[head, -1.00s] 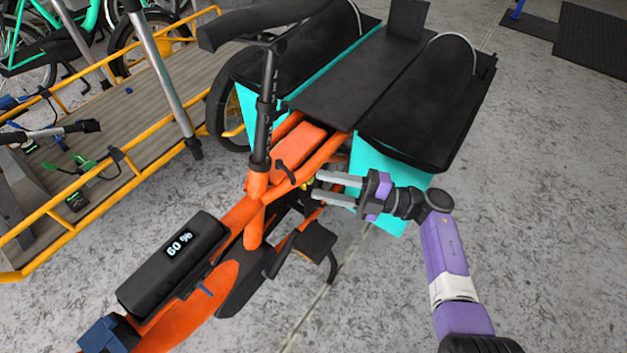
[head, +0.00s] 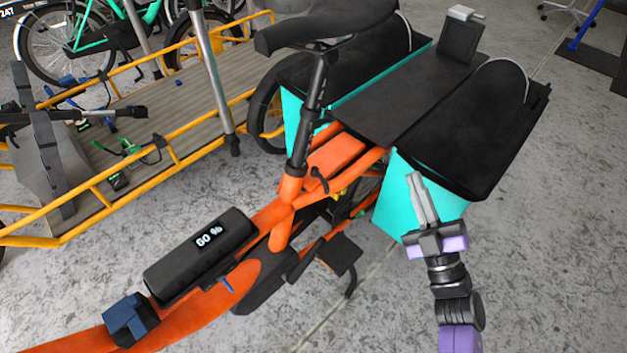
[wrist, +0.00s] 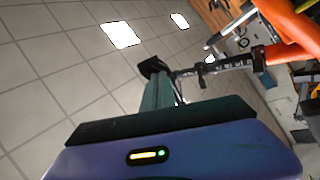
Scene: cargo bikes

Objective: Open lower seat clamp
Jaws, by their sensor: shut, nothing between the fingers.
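The orange cargo bike has a black seat post (head: 311,115) rising from its orange seat tube (head: 291,188). The lower seat clamp's black lever (head: 320,178) sits near the top of that tube, on its right side. It stands out from the tube and slants down to the right. My gripper (head: 421,185) is to the right of the lever, clearly apart from it, in front of the teal side pannier. Its fingers are shut, empty and point up. In the wrist view the fingers (wrist: 156,85) point up, with the seat post and orange frame beyond at upper right.
The teal and black panniers (head: 408,205) and rear rack (head: 385,90) are close behind my gripper. The black saddle (head: 320,28) overhangs the post. A black pedal (head: 340,255) sticks out below. The floor at right is open. Another cargo bike's yellow-railed deck (head: 165,110) stands at left.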

